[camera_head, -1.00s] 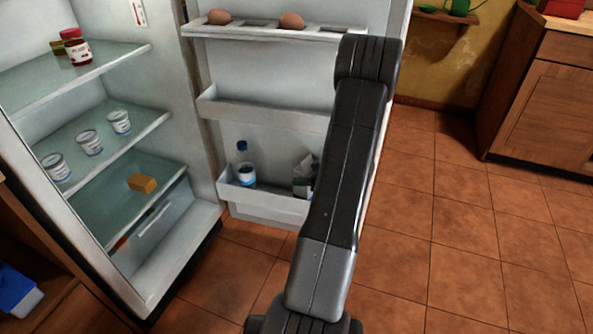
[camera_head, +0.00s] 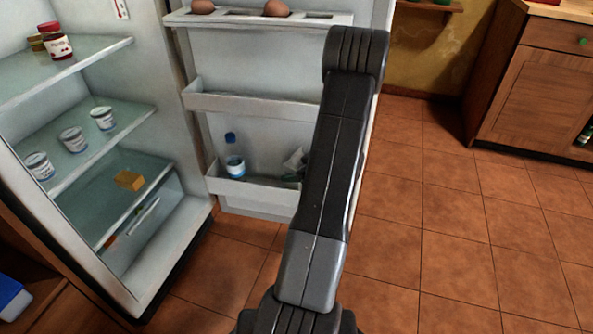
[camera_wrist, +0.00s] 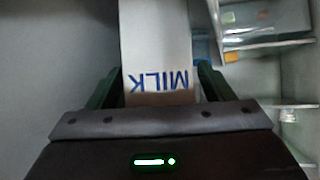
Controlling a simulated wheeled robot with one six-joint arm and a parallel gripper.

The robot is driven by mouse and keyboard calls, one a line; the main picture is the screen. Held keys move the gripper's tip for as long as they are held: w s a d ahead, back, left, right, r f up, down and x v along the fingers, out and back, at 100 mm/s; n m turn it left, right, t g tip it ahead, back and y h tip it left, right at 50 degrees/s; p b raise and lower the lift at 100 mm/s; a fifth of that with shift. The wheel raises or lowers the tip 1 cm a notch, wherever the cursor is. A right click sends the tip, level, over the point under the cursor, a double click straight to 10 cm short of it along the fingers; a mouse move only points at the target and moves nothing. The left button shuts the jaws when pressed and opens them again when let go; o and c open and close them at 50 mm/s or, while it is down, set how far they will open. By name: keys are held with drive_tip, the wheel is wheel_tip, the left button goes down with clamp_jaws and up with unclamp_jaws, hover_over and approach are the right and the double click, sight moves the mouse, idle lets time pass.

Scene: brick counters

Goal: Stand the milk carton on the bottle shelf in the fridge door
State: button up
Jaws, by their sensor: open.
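The milk carton (camera_wrist: 157,45) is pale with blue MILK lettering, upside down in the wrist view. It stands between the two dark fingers of my gripper (camera_wrist: 160,84), which is open around it. In the head view a pale, slanted piece, likely the carton's top (camera_head: 294,160), shows beside my arm above the bottle shelf (camera_head: 255,199), low on the open fridge door. My arm hides the rest, so I cannot tell whether its base rests on the shelf. My gripper is mostly hidden in the head view.
A blue-capped bottle (camera_head: 235,163) stands at the left of the bottle shelf. An egg rack (camera_head: 240,19) and an empty shelf (camera_head: 250,104) are above it. The fridge interior on the left holds jars, several cups (camera_head: 73,140) and a yellow block (camera_head: 129,180). Floor at right is clear.

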drive_tip(key=p+v, duration=0.5)
drive_tip(key=v, duration=0.7)
drive_tip(key=shift+s+r, duration=0.1)
